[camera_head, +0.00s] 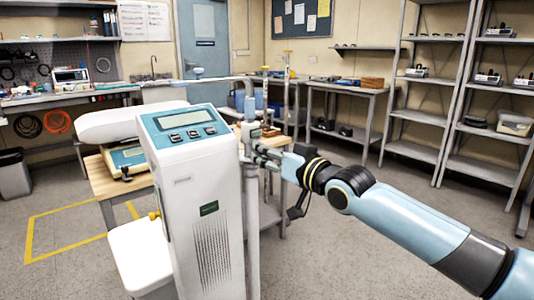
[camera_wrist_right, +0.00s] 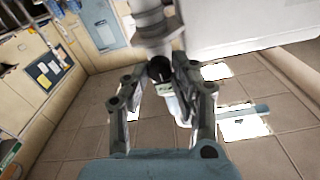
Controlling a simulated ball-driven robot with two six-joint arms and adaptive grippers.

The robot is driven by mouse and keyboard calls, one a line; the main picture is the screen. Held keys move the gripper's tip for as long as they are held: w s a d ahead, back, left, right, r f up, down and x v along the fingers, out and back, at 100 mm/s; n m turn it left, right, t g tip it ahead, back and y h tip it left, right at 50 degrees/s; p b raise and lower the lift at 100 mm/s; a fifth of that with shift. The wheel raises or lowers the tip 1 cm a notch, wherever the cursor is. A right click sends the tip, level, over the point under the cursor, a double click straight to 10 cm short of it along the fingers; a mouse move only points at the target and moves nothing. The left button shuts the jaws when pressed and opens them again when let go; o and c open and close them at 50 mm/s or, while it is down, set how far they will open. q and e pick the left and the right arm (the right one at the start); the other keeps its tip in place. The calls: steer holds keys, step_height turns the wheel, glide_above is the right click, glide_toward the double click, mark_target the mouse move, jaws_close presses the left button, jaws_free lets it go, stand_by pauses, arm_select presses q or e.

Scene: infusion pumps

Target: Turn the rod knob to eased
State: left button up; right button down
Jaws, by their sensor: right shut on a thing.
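A white, blue-topped pump unit (camera_head: 200,190) stands in the middle of the head view, its screen and buttons facing up. A grey upright rod (camera_head: 251,220) runs along its right side. My right gripper (camera_head: 254,149) reaches in from the right to this rod, just beside the pump's upper edge. In the right wrist view my right gripper (camera_wrist_right: 163,90) has its fingers on both sides of a dark round knob (camera_wrist_right: 160,69) under a pale cylinder. It is shut on the knob; the fingers hide much of it. The knob's setting cannot be read. My left gripper is not in view.
A wooden-topped table (camera_head: 103,183) with another device (camera_head: 127,158) stands behind the pump at left. Metal shelves (camera_head: 416,115) line the right wall, with a workbench (camera_head: 345,87) at the back. The floor right of the pump is open.

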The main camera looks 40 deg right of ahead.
arm_select(q)
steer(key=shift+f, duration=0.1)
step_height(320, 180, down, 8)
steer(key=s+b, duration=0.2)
steer(key=b, duration=0.6)
arm_select(e)
steer(key=shift+a+f+n, duration=0.1)
steer(key=shift+n, duration=4.3)
steer(key=shift+f+n, duration=0.1)
steer(key=shift+n, duration=4.3)
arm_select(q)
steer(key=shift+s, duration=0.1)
arm_select(e)
steer(key=c, duration=1.1)
jaws_free()
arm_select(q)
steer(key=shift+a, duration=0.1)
arm_select(e)
steer(key=shift+s, duration=0.15)
